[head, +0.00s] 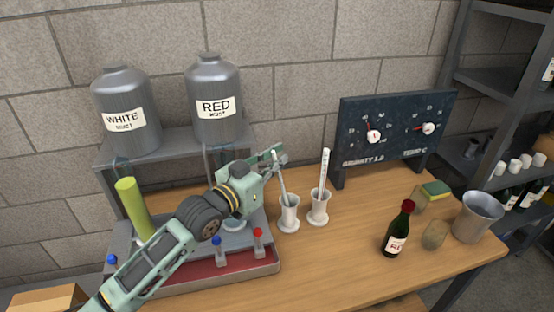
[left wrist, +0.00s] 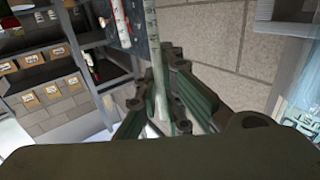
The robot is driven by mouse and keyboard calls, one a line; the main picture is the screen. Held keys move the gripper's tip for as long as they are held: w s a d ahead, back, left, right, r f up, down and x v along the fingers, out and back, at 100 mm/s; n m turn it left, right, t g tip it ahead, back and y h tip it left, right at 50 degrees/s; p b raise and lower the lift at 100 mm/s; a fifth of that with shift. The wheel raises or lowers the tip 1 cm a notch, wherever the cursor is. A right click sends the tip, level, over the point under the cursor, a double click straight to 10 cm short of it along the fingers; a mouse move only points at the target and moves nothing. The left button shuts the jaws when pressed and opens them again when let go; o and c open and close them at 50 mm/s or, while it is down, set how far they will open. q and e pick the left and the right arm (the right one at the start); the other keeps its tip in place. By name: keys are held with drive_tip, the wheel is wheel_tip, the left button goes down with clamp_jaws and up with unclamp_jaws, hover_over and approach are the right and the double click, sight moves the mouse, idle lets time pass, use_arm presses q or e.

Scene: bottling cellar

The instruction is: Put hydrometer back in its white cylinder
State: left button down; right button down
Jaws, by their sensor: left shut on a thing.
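My left gripper (head: 277,155) is shut on a hydrometer (head: 281,180), a thin pale tube, near its upper end. The tube leans slightly, and its lower end meets the mouth of a white cylinder (head: 289,216); I cannot tell how deep it sits. The held hydrometer also shows between the fingers in the left wrist view (left wrist: 157,60). A second hydrometer (head: 323,172) stands in another white cylinder (head: 318,208) just to the right. My right gripper is not in view.
A drip tray with taps (head: 210,282) lies under my left arm, below the white (head: 125,120) and red (head: 213,105) tanks. A gauge board (head: 390,150) stands behind. A wine bottle (head: 397,232), a sponge (head: 436,189) and a metal bucket (head: 478,218) are at right.

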use_arm(q)
drive_tip(key=shift+s+f, duration=0.15)
drive_tip(key=shift+f, duration=0.75)
drive_tip(key=c, duration=1.8)
unclamp_jaws()
drive_tip(key=shift+w+r, duration=0.15)
drive_tip(key=shift+w, duration=0.05)
drive_tip(key=shift+s+r, duration=0.1)
drive_tip(key=shift+r, duration=0.05)
drive_tip(key=v, duration=1.2)
